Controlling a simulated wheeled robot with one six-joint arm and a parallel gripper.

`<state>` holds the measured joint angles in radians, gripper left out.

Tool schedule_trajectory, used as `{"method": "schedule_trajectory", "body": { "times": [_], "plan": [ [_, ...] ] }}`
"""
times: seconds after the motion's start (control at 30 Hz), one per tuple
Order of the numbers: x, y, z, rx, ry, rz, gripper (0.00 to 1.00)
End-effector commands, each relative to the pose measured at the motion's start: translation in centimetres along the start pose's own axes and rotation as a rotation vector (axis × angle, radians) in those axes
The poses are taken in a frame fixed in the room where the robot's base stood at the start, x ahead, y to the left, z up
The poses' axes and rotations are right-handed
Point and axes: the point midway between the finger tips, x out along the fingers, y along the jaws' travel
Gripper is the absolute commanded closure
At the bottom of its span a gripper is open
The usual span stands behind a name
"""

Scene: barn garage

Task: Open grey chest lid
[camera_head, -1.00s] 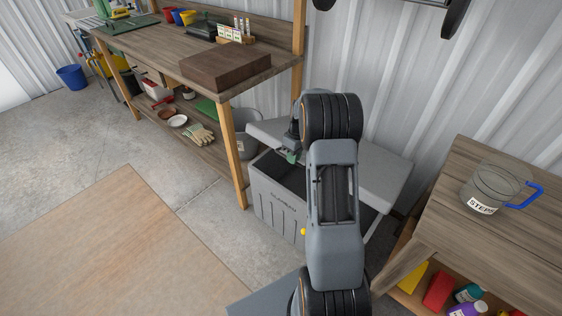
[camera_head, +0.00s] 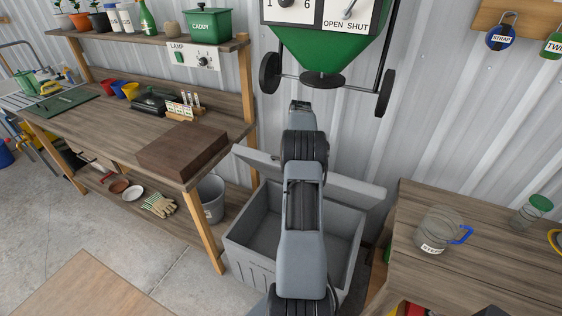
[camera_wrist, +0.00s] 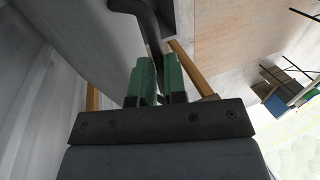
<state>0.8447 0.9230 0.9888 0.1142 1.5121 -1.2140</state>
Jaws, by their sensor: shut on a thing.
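The grey chest (camera_head: 245,268) stands on the floor between the two benches, its empty-looking interior visible on both sides of my arm. Its grey lid (camera_head: 352,188) is raised along the back, tilted up near the wall. In the wrist view, the green fingers of my gripper (camera_wrist: 156,80) are shut on a dark curved lid handle (camera_wrist: 150,22). The lid's grey surface (camera_wrist: 85,35) fills the upper left there. My arm hides the middle of the chest and lid in the head view, and my gripper is hidden there too.
A workbench (camera_head: 95,125) with a brown block (camera_head: 180,152) stands left, with a grey bucket (camera_head: 211,197) beneath. A wooden bench (camera_head: 480,255) with a clear jug (camera_head: 437,228) stands close on the right. A green spreader (camera_head: 325,50) hangs on the wall above.

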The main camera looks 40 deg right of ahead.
Motion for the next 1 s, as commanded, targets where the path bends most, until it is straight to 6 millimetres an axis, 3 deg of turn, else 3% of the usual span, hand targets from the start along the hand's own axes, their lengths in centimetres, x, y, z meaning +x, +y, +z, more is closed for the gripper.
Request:
{"method": "schedule_trajectory", "body": {
  "times": [0.3, 0.77, 0.8, 1.0],
  "plan": [
    [-1.0, 1.9, 1.1, 0.003, -0.007, 0.001, 1.0],
    [-0.9, 2.1, 1.2, 0.002, -0.009, -0.003, 1.0],
    [-0.9, 2.1, 1.2, 0.002, -0.009, -0.004, 0.87],
    [-1.0, 2.0, 1.0, 0.0, -0.009, -0.003, 0.68]
  ]
}}
